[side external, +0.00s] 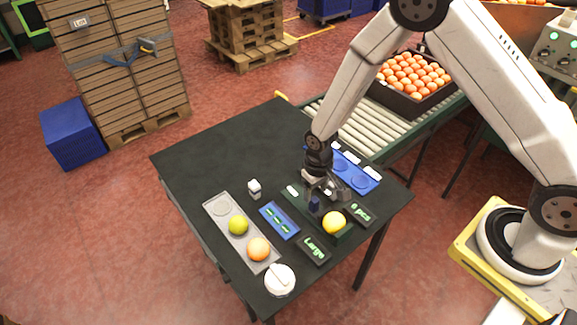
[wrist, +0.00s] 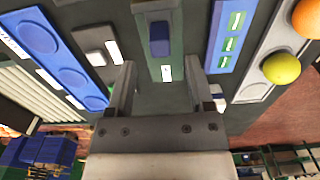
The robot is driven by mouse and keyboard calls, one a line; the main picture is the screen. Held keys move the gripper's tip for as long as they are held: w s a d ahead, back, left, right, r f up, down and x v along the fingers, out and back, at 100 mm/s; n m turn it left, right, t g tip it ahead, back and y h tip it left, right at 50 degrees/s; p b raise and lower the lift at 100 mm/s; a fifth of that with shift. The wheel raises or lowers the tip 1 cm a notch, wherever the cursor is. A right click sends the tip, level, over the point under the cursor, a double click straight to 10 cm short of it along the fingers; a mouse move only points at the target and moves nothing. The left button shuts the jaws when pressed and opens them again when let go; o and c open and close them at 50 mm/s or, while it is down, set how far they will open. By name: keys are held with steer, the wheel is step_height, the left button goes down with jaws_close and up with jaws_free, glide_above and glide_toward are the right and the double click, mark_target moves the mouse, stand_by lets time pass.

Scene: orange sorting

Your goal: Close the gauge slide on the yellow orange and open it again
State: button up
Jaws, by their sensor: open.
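The yellow orange (side external: 334,222) sits at the near end of the dark green gauge (side external: 292,197) on the black table. The gauge's blue slide block (side external: 314,204) stands further back on the gauge, apart from the orange. My gripper (side external: 318,195) is low over the gauge, close to the slide block. In the wrist view my gripper (wrist: 163,68) is open, with nothing between its fingers. The slide block (wrist: 159,38) shows just beyond the fingertips, roughly in line with the gap. The yellow orange is outside the wrist view.
A grey tray (side external: 213,205) holds a yellow-green fruit (side external: 238,225) and an orange (side external: 258,248). A blue strip (side external: 280,220), a "Large" display (side external: 315,249), a "6 pcs" display (side external: 360,214) and a blue tray (side external: 374,183) flank the gauge. The table's back left is clear.

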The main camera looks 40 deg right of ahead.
mark_target(315, 199)
steer(key=shift+f, duration=2.7)
jaws_close()
